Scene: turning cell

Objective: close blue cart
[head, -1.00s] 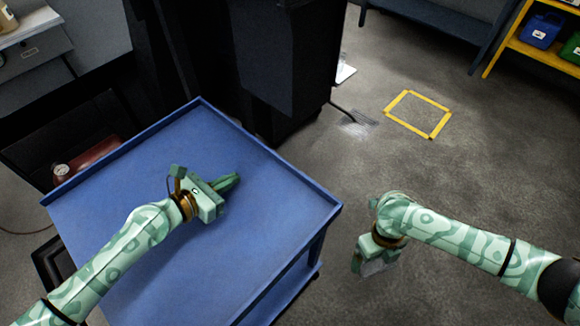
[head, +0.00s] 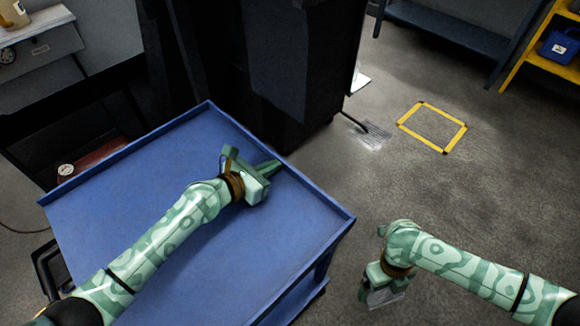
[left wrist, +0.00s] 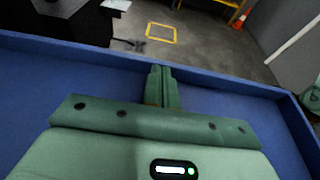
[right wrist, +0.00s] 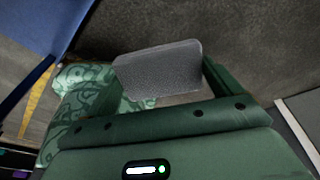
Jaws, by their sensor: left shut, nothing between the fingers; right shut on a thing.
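The blue cart (head: 150,235) stands in front of me, its raised-rim top filling the left half of the head view. It also shows in the left wrist view (left wrist: 35,85). My left gripper (head: 272,168) is shut and empty over the cart top, its fingers pointing toward the far right rim. In the left wrist view its fingertips (left wrist: 160,70) show close before that rim; contact cannot be told. My right gripper (head: 376,296) hangs right of the cart, shut on a grey flat block, which shows clearly in the right wrist view (right wrist: 158,72).
A tall black machine (head: 300,60) stands just behind the cart. A yellow square outline (head: 432,127) lies on the floor to the right. A dark blue bench (head: 450,38) and a yellow shelf (head: 530,50) with a blue bin (head: 562,46) stand farther back. Floor right of the cart is clear.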

